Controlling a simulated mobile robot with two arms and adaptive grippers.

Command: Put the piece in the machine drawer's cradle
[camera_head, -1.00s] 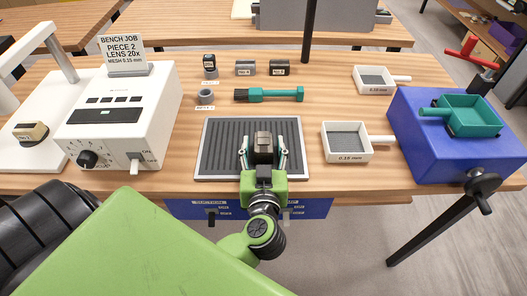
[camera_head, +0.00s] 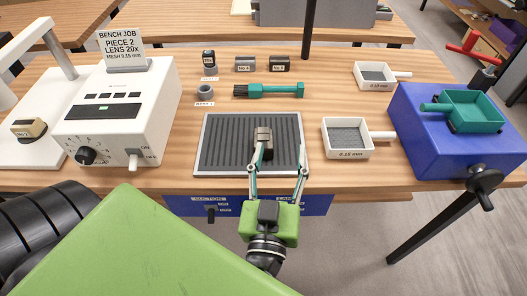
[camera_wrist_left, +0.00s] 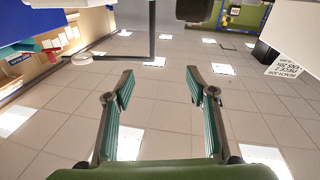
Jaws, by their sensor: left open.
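A small dark block with a brownish-grey top (camera_head: 264,135) is on the ribbed grey mat (camera_head: 215,165). My left gripper (camera_head: 279,157) is open on the near side of the block. Its left fingertip overlaps the block in the head view, so I cannot tell if they touch. In the left wrist view its fingers (camera_wrist_left: 160,80) are wide apart with nothing between them. A blue machine (camera_head: 430,150) with a crank and a green open tray (camera_head: 472,110) stands at the right. No drawer or cradle is clearly identifiable. My right gripper is not in view.
A white device (camera_head: 115,125) with a dial and switch stands left. A tan-topped block (camera_head: 28,129) sits on a white base beside it. A black post (camera_head: 308,30) rises behind.

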